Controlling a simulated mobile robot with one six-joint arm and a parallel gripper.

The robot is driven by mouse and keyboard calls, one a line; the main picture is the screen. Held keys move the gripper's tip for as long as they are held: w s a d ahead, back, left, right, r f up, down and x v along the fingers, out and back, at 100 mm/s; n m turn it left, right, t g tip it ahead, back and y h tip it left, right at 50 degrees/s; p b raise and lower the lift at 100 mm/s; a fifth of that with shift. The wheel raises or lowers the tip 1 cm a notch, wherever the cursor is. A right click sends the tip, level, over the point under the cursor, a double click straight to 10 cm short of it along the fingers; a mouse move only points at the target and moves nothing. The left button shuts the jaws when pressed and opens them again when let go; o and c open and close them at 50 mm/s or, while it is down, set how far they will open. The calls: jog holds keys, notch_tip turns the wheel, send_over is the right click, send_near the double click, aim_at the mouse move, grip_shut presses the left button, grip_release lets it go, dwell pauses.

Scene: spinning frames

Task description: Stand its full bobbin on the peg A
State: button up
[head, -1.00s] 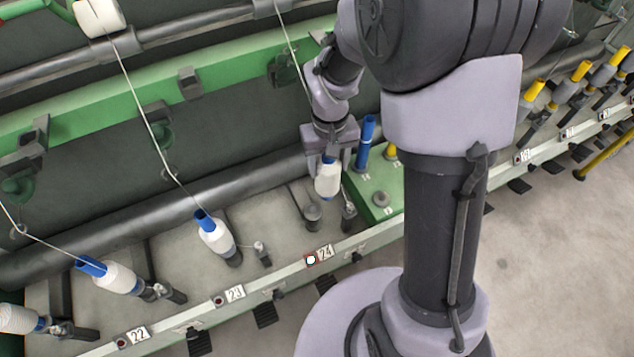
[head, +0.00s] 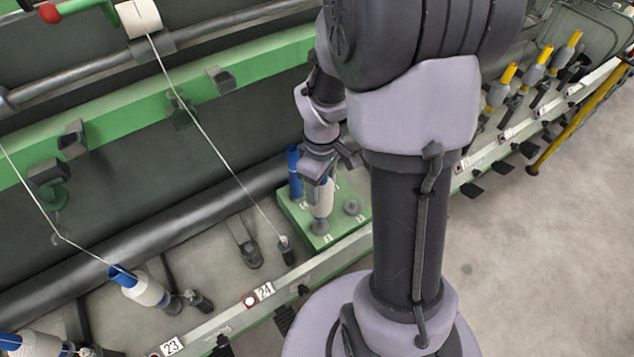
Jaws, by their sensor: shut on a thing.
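My gripper (head: 319,176) is shut on the full bobbin (head: 320,203), a blue tube wound with white yarn. The bobbin is roughly upright over the front left corner of the green tray (head: 298,222). A grey peg base (head: 320,227) shows directly below the bobbin, beside a small label on the tray that looks like A. I cannot tell whether the bobbin's lower end touches the peg or is just above it. The gripper covers the upper part of the bobbin.
A blue tube (head: 294,172) stands at the tray's back left. A bare grey peg (head: 352,206) is at its right. Station 24 (head: 265,290) is left of the tray, with a thread running down to it. A white and blue bobbin (head: 141,287) sits at station 23.

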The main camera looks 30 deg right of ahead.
jog(key=shift+d+f+b, duration=0.1)
jog(key=shift+f+b, duration=2)
jog(key=shift+f, duration=0.85)
jog(key=shift+f, duration=0.2)
jog(key=o, duration=1.7)
jog(key=shift+o, duration=0.2)
